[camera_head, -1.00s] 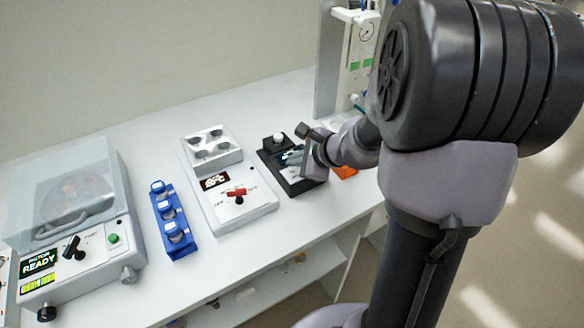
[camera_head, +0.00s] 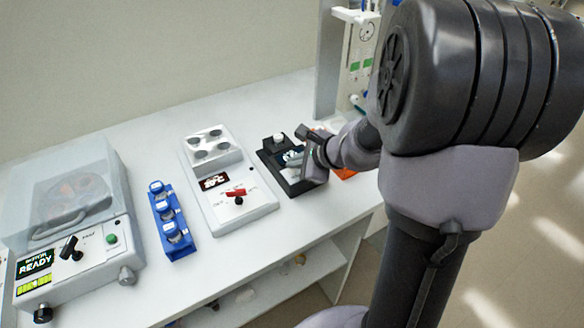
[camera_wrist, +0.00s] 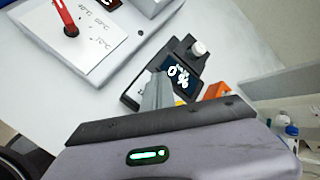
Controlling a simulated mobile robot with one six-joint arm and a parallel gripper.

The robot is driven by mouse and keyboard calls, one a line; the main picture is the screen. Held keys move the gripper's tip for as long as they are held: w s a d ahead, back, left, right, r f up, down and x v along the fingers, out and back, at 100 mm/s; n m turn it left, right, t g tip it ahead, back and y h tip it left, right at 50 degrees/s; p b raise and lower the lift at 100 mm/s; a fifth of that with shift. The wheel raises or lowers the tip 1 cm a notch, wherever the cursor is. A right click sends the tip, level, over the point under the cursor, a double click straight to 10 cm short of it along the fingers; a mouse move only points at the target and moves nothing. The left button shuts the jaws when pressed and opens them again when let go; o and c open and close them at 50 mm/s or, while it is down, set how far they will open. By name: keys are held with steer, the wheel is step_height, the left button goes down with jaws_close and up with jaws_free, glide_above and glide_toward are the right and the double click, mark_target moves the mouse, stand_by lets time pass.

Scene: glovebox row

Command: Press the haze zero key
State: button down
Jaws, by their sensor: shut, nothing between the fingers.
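The haze meter (camera_head: 274,154) is a small black device with a pale round knob (camera_head: 279,139) at its back, on the white bench. In the wrist view the haze meter (camera_wrist: 131,98) has a dark display reading what looks like "0 %" (camera_wrist: 178,78). My gripper (camera_wrist: 160,78) is shut and empty, with its fingertips over the front part of the device, just below the display. In the head view my gripper (camera_head: 291,160) covers much of the device. The zero key is not clearly visible; the fingers hide that area. I cannot tell whether they touch it.
Left of the haze meter stands a white instrument (camera_head: 228,180) with a red-handled dial. Further left are a blue rack (camera_head: 174,222) and a lidded centrifuge (camera_head: 75,215). An orange object (camera_wrist: 216,90) lies close to the right of the haze meter.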

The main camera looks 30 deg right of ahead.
steer(key=shift+r, duration=0.1)
steer(key=shift+r+p, duration=0.6)
steer(key=shift+r, duration=0.05)
step_height(320, 180, up, 5)
steer(key=p, duration=0.4)
stand_by(0.5)
